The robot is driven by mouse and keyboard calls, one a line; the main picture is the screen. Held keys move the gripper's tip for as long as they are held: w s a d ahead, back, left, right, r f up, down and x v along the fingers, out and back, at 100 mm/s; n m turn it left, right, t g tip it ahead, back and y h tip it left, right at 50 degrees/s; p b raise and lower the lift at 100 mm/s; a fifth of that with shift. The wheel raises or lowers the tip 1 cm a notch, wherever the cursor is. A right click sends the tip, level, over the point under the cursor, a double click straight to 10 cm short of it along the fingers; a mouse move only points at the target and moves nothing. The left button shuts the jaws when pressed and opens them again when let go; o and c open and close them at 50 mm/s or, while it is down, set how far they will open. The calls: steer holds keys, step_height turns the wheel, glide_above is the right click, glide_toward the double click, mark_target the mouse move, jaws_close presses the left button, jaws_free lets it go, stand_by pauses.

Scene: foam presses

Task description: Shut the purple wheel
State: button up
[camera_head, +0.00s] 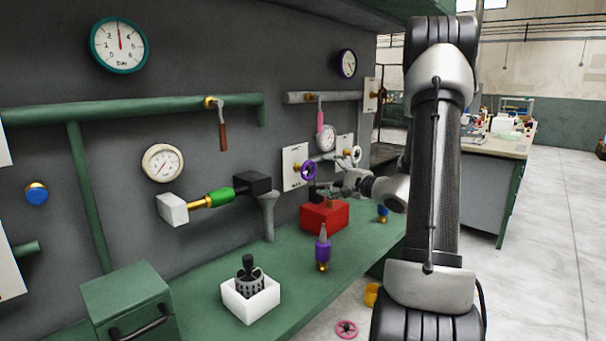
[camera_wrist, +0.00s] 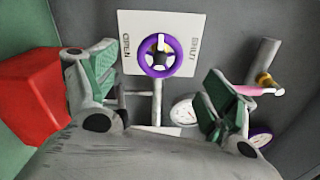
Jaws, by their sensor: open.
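The purple wheel (camera_wrist: 143,61) is mounted upright on a white plate (camera_wrist: 128,20) on the grey panel. The plate reads OPEN on one side and SHUT on the other. A pale spoke and a yellow hub show inside the rim. In the head view the purple wheel (camera_head: 312,174) is at the centre, left of my gripper (camera_head: 343,184). In the wrist view my gripper (camera_wrist: 162,82) is open and empty, its green-padded fingers spread wide. The wheel shows in the gap beyond the fingertips, apart from them.
A red box (camera_head: 324,217) stands on the green bench below the wheel, and shows close by my left finger in the wrist view (camera_wrist: 32,92). A pink-handled lever (camera_head: 320,122), a gauge (camera_head: 327,138) and a white wheel (camera_head: 356,154) are near.

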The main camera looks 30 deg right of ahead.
mark_target(309, 171)
steer(key=shift+n, duration=0.3)
steer(key=x, duration=0.7)
steer(key=shift+w+a, duration=0.2)
steer(key=shift+w, duration=0.15)
steer(key=c, duration=1)
